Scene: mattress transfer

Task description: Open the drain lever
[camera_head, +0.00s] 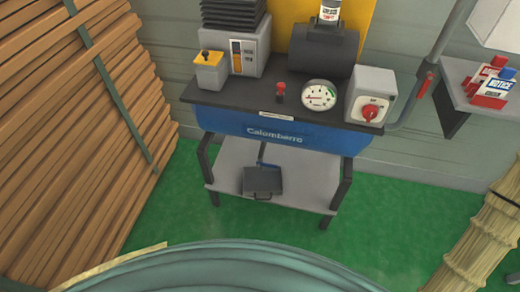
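A compressor-like machine with a blue tank (285,136) marked "Calomberro" stands against the wall. No part is labelled as the drain lever. A red lever-like handle (425,85) sits on the grey pipe to the right of the machine. A small red knob (281,88) stands on the dark top beside a round gauge (318,96). I cannot tell which of these is the drain lever. My gripper is not in view.
A stack of wooden planks (70,130) fills the left side. A grey box with a red rotary switch (370,112) sits at the machine's right end. A straw-coloured bundle (480,240) stands at lower right. Green floor (390,215) is open before the machine. A teal curved surface crosses the bottom.

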